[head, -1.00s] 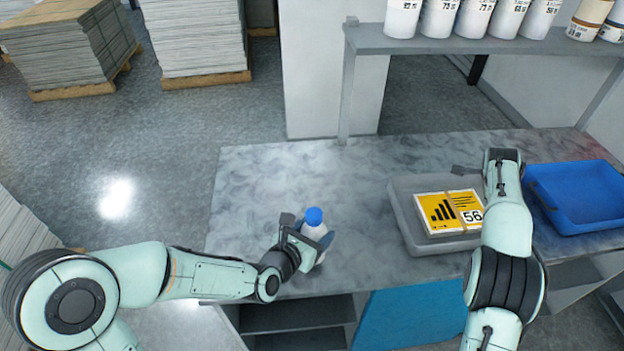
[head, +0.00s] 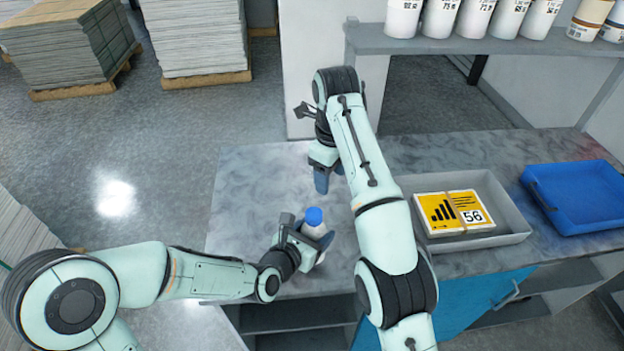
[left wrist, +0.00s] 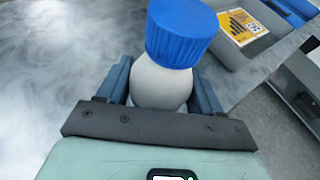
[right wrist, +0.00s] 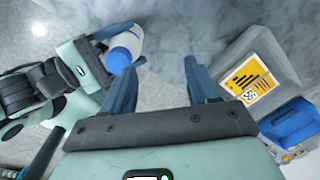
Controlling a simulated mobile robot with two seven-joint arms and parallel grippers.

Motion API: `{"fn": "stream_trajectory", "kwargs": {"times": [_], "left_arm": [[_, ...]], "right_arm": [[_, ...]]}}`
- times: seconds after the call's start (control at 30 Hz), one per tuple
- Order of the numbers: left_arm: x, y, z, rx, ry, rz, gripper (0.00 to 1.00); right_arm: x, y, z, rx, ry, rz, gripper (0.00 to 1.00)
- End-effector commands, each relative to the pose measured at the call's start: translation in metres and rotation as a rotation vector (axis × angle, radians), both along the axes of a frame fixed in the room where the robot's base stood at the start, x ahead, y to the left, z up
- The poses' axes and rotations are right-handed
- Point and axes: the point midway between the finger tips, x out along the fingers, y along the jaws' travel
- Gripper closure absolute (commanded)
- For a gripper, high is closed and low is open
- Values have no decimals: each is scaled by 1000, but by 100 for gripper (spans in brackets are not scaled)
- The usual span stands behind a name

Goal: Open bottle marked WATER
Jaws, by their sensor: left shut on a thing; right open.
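The bottle is white with a blue cap (head: 314,216) and stands upright near the table's front left part. No WATER marking is readable on it. My left gripper (head: 314,240) is shut around the bottle's body below the cap. In the left wrist view the blue cap (left wrist: 181,32) sits on the white bottle (left wrist: 161,84) between the fingers. My right gripper (head: 327,178) is above the table, behind the bottle, with its fingers pointing down. In the right wrist view its fingers (right wrist: 162,85) are apart and empty, and the blue cap (right wrist: 119,58) shows to their left.
A grey tray (head: 514,218) with a yellow pack marked 56 (head: 452,212) lies right of my right arm. A blue tray (head: 572,195) is at the far right. A shelf (head: 480,45) with several white containers stands behind. The table's left part is clear.

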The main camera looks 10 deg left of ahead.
Motion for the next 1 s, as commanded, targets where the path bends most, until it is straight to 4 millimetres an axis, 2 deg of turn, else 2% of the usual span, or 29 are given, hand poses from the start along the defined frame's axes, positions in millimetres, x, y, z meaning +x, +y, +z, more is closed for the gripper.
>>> {"fn": "stream_trajectory", "kwargs": {"times": [0.03, 0.1, 0.3, 0.47, 0.77, 1.0], "left_arm": [[1, 0, 1, 0, -4, 1, 100], [1, 0, 1, 0, -4, 1, 100], [1, 0, 1, -1, -4, 0, 100], [1, 0, 1, 0, -4, 1, 100], [1, 0, 1, 0, -4, 1, 100], [1, 0, 1, 0, -4, 1, 100]], "right_arm": [[-13, 11, 6, 2, 17, -7, 41], [-26, 21, 12, 0, 42, -21, 41], [-46, 32, 19, -5, 77, -43, 41], [-46, 32, 16, -5, 80, -49, 41], [-47, 32, -3, -6, 82, -45, 41], [-47, 32, -30, -8, 82, -45, 41]]}}
